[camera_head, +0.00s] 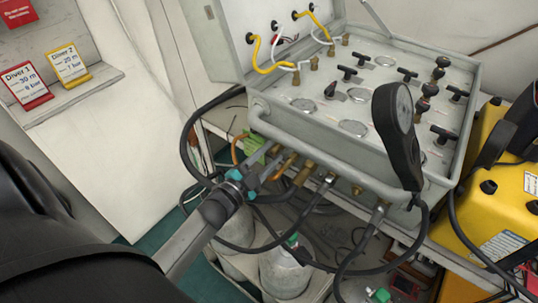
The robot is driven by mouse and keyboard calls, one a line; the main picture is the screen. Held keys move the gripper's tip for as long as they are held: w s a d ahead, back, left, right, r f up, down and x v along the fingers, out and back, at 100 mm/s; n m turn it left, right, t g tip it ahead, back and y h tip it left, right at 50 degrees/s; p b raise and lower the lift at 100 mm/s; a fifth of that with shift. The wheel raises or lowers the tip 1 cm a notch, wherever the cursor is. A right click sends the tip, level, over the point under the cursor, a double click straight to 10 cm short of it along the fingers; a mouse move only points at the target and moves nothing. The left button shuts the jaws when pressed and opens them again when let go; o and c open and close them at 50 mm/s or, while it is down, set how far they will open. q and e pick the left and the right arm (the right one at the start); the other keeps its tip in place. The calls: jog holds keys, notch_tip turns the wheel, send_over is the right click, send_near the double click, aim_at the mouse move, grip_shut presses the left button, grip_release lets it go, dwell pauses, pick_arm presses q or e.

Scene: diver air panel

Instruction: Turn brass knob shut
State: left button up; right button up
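A grey air panel case (340,148) stands open on a bench, with black T-handles and round gauges on its top. Several brass fittings stick out of its front wall; one brass piece (303,173) is at the left end, and I cannot tell for sure which is the knob. My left gripper (270,164) reaches in from the lower left to these left-hand brass parts. Its two fingers look slightly apart, close to a brass piece (285,166), and I see nothing held. Contact is unclear. My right gripper is not in view.
A large black-rimmed gauge (395,125) stands up before the case's right half. Black hoses (340,262) loop below the front wall. Grey cylinders (285,272) stand underneath. A yellow unit (500,200) is at right. Diver cards (27,85) stand on a left ledge.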

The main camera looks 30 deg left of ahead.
pick_arm(q)
jog(key=s+a, duration=0.1)
jog(key=s, duration=1.4)
jog(key=shift+f+p, duration=0.2)
jog(key=shift+p, duration=0.1)
jog(key=shift+o, duration=0.3)
jog(key=shift+s+a+f, duration=0.1)
dwell(0.5)
